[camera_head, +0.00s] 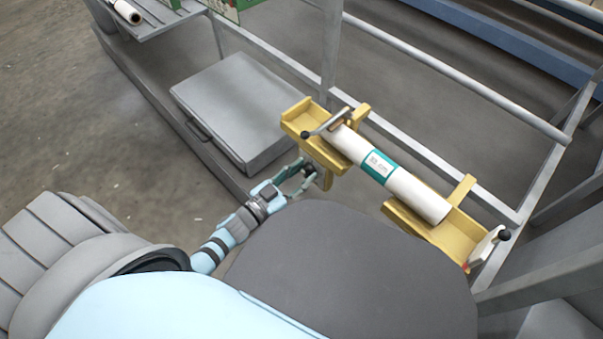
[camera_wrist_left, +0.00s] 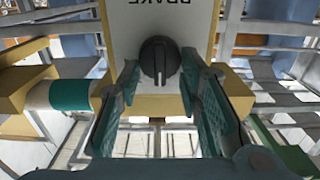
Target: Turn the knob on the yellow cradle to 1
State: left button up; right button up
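The yellow cradle (camera_head: 452,240) holds a white roll (camera_head: 415,193) with a teal label band. In the left wrist view, a black round knob (camera_wrist_left: 160,60) sits on a white plate (camera_wrist_left: 186,22) with upside-down lettering that seems to read BRAKE. My left gripper (camera_head: 306,176) is at the near side of the cradle's left end. In the wrist view its two fingers (camera_wrist_left: 160,80) are apart, one on each side of the knob. I cannot tell whether they touch it. Any scale around the knob is not readable. The knob is hidden in the head view. My right gripper is not in view.
A metal lever with a dark ball end (camera_head: 328,124) crosses the roll's left end. Another black ball handle (camera_head: 503,235) stands at the cradle's right end. A grey case (camera_head: 240,105) lies behind my left arm. Metal rails (camera_head: 455,75) run behind the cradle.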

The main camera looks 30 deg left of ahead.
pick_arm(q)
jog(key=shift+n+p, duration=0.35)
jog(key=shift+n, duration=0.05)
jog(key=n+p, duration=0.1)
jog(key=n, duration=0.1)
jog(key=shift+a+n, duration=0.1)
jog(key=shift+n, duration=0.3)
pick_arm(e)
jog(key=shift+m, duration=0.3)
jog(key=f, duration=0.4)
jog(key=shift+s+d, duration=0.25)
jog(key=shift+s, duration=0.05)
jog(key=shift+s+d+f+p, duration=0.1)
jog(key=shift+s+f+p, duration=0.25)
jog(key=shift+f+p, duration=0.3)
pick_arm(q)
jog(key=shift+a+f+n, duration=0.15)
jog(key=shift+n, duration=1.95)
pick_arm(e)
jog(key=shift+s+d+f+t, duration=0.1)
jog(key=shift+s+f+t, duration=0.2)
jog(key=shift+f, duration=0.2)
pick_arm(q)
jog(key=o, duration=1.1)
